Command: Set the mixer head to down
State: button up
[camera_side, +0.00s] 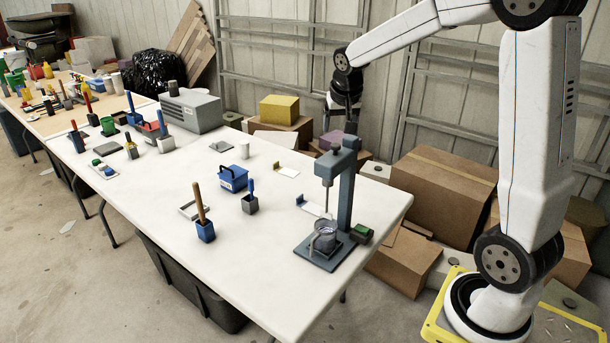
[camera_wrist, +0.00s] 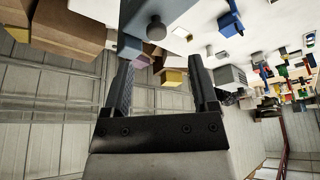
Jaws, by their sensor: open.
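The mixer is a blue-grey stand (camera_side: 347,196) at the near right end of the white table. Its head (camera_side: 334,162) juts left from the top of the column, and a thin shaft hangs from it toward a clear cup (camera_side: 325,236) on the base plate. I cannot tell for sure whether the shaft's end is inside the cup. My gripper (camera_side: 345,112) is above and behind the mixer head, apart from it in the side view. In the wrist view my gripper (camera_wrist: 163,85) is open and empty, with a grey round knob (camera_wrist: 156,28) of the mixer beyond its fingers.
A blue box with a handle (camera_side: 233,178), a brown-handled tool in a blue block (camera_side: 203,222) and a small blue-topped holder (camera_side: 250,200) stand left of the mixer. A green-and-black item (camera_side: 362,232) sits beside its base. Cardboard boxes (camera_side: 435,200) stand behind the table. The table's front is clear.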

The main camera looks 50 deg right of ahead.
aim_at(336, 145)
jog(key=shift+d+r, duration=0.25)
jog(key=shift+d, duration=0.15)
jog(key=shift+w, duration=0.1)
jog(key=shift+x, duration=3.9)
grip_shut()
